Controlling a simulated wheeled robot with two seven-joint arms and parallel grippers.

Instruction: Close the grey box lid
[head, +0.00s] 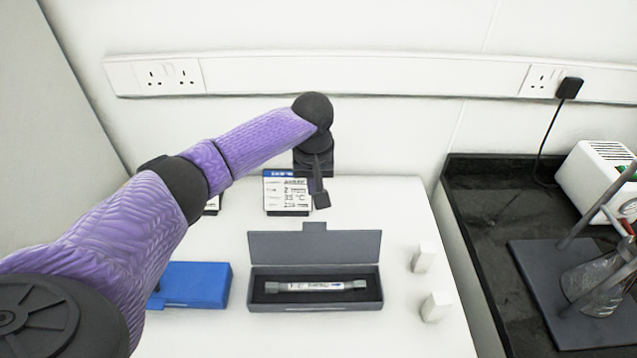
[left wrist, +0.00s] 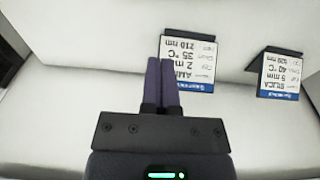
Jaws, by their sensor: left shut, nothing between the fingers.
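The grey box (head: 262,303) stands open on the white table in the head view. Its lid (head: 315,245) is raised at the back edge, with a small tab at the top. A column tube (head: 312,285) with grey end caps and a printed label lies inside the box. My left gripper (head: 320,200) is above and behind the raised lid, apart from it as far as I can tell. In the left wrist view its fingers (left wrist: 161,82) are together with nothing between them. The box is not in the left wrist view. My right gripper is in neither view.
A label card (head: 287,197) stands behind the lid, and a second card (left wrist: 281,75) shows in the left wrist view. A blue box (head: 195,285) is left of the grey box. Two white blocks (head: 424,257) (head: 436,306) stand at right. A black bench (head: 490,230) holds equipment.

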